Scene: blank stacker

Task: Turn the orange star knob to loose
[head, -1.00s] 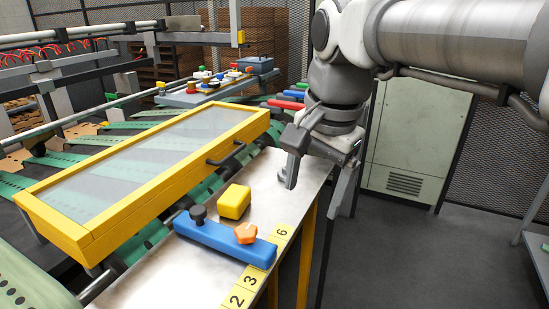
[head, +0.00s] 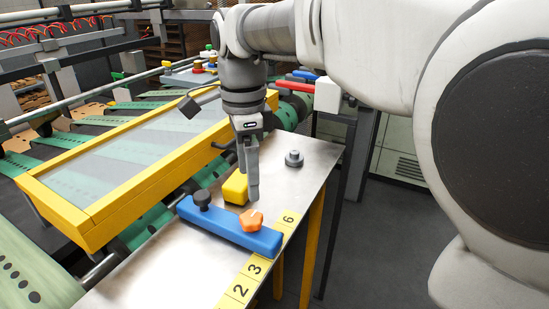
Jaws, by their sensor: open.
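The orange star knob (head: 251,220) sits on top of the blue bar (head: 222,226), near its right end. The bar lies on the metal table beside the yellow number scale. My gripper (head: 250,198) points down just behind the knob, above the table and apart from the knob as far as I can see. It is open, but one finger largely hides the other from this side. Nothing shows between the fingers.
A yellow block (head: 235,188) stands close to the left of my fingers. A black knob (head: 202,198) rises from the bar's left end. A grey round fitting (head: 293,159) stands farther back. A yellow-framed guard (head: 130,165) borders the table's left.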

